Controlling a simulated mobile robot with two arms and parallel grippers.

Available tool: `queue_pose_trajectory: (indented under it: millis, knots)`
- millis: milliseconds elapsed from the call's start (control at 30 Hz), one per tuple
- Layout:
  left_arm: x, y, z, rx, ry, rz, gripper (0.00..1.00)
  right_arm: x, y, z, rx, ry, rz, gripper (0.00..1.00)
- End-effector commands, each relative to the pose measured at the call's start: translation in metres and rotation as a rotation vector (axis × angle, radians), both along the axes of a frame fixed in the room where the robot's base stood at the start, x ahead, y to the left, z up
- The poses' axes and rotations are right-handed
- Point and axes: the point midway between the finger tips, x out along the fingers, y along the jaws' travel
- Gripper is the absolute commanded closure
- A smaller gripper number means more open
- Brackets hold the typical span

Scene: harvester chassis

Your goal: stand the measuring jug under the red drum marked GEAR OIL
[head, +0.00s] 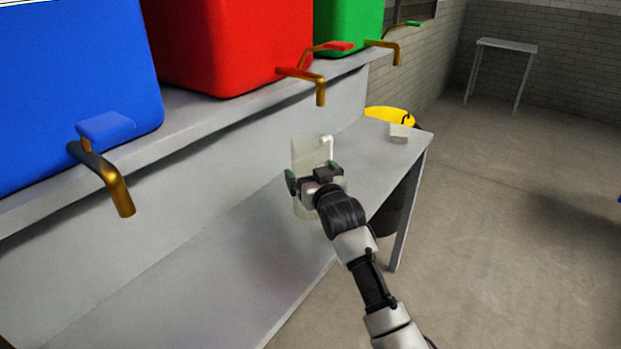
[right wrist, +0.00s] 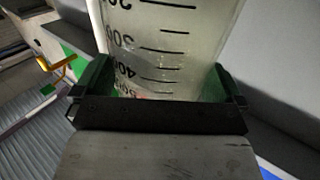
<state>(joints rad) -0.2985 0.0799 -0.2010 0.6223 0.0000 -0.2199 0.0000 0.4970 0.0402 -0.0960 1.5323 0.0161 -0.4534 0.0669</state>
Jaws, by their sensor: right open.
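The measuring jug (head: 309,152), clear with black graduation marks, stands upright on the lower bench below the tap of the red drum (head: 230,45). From this angle I cannot tell whether it is exactly under the spout (head: 320,94). No GEAR OIL lettering shows on the visible part of the drum. My right gripper (head: 315,176) is open, its fingers on either side of the jug. In the right wrist view the jug (right wrist: 165,45) fills the space between the green-padded fingers of the gripper (right wrist: 158,88). My left gripper is not in view.
A blue drum (head: 75,80) with its tap and a green drum (head: 345,22) share the upper shelf (head: 190,120). A small pale block (head: 399,131) lies at the bench's (head: 230,260) far end, near a yellow-topped bin (head: 391,115). The bench's near part is clear.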

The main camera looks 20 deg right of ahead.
Motion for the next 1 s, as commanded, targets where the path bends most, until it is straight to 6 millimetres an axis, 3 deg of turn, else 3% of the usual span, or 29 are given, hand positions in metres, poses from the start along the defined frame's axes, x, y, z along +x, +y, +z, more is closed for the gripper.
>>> queue_pose_trajectory:
  millis: [300,600,1000]
  knots:
    - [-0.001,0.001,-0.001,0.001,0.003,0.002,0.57,0.006,0.001,0.000,0.000,0.000,0.000,0.00]
    - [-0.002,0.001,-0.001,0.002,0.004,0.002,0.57,0.006,0.001,0.000,0.000,-0.001,0.000,0.41]
    - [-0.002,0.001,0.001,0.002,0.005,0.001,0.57,0.006,0.001,0.013,0.000,-0.004,0.000,0.41]
